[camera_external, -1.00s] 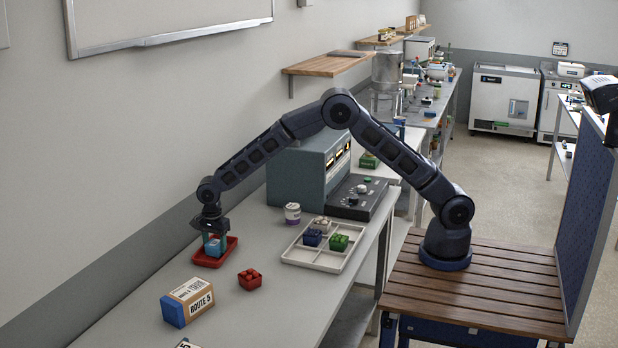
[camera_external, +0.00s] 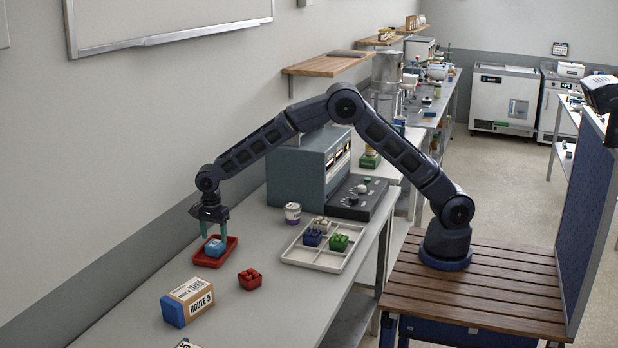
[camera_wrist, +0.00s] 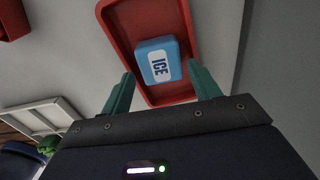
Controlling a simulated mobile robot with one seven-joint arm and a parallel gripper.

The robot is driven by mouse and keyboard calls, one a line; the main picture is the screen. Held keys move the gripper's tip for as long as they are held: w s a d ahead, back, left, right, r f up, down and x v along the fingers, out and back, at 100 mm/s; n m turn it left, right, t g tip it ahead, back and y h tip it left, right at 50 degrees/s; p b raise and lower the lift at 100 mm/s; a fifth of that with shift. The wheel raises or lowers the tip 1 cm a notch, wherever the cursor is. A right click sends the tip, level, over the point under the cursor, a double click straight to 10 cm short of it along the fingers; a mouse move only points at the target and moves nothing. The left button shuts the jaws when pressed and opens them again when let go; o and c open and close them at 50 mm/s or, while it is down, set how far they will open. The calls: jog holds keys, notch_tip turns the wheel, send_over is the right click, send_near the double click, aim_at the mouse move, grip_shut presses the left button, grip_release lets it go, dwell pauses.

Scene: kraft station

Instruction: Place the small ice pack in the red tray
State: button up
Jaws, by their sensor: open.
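The small ice pack (camera_external: 215,247) is a light blue block, and its white "ICE" label shows in the wrist view (camera_wrist: 159,62). It lies in the red tray (camera_external: 230,257), inside the rim. The tray also shows in the wrist view (camera_wrist: 122,38), with the pack towards its near end. My gripper (camera_external: 215,231) is above the tray, with its green fingers open and pointing down. In the wrist view the fingertips (camera_wrist: 160,72) are apart on either side of the pack, and nothing is held between them.
A red block (camera_external: 250,279) and a "ROUTE 5" box (camera_external: 188,302) stand on the bench in front of the tray. A white divided tray (camera_external: 318,263) with several blocks and a small jar (camera_external: 292,213) are to the right. A teal machine (camera_external: 309,173) stands behind.

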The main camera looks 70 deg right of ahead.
aim_at(215, 243)
notch_tip(215, 243, up, 8)
jog(key=s+d+r+n, duration=0.4)
jog(key=s+d+r, duration=0.3)
jog(key=d+r, duration=0.45)
jog(key=s+d+r+n+t, duration=0.1)
jog(key=s+d+r+n, duration=0.1)
jog(key=s+d+r, duration=0.4)
jog(key=s+d+r+n+t, duration=0.1)
jog(key=s+d+r+n, duration=0.2)
jog(key=s, duration=0.5)
jog(key=s+d+r+n+t, duration=0.1)
jog(key=s+d+n, duration=0.1)
jog(key=s+d, duration=0.4)
jog(key=s+d+r+n, duration=0.2)
jog(key=s+d, duration=0.1)
jog(key=s, duration=0.6)
jog(key=s+d+f+n, duration=0.2)
jog(key=s+f, duration=0.1)
jog(key=s, duration=0.5)
jog(key=s+d+f+n+t, duration=0.1)
jog(key=s+d+f+n, duration=0.1)
jog(key=s, duration=0.6)
jog(key=shift+d+f+n+t, duration=0.3)
jog(key=shift+f+n, duration=0.1)
jog(key=shift+n, duration=0.1)
